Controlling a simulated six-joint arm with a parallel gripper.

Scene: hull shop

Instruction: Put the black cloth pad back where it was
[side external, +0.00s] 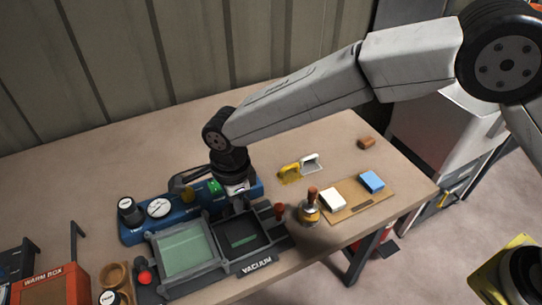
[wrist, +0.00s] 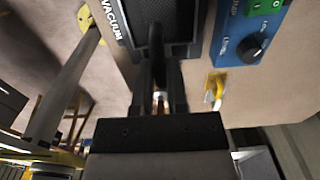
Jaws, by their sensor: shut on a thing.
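My gripper (side external: 238,203) is low over the dark right-hand bay (side external: 262,240) of the vacuum station. In the wrist view my gripper (wrist: 159,82) is shut on a narrow black thing (wrist: 156,40), which looks like the black cloth pad seen nearly edge-on. Its far end lies over the dark bay (wrist: 190,25); I cannot tell whether it touches the bay floor. In the side view the pad is hard to tell from the dark bay and fingers. A green strip (side external: 243,241) shows in that bay.
A pale green-floored bay (side external: 184,252) adjoins on the left. Behind stands a blue control box (side external: 160,218) with gauge and knobs.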

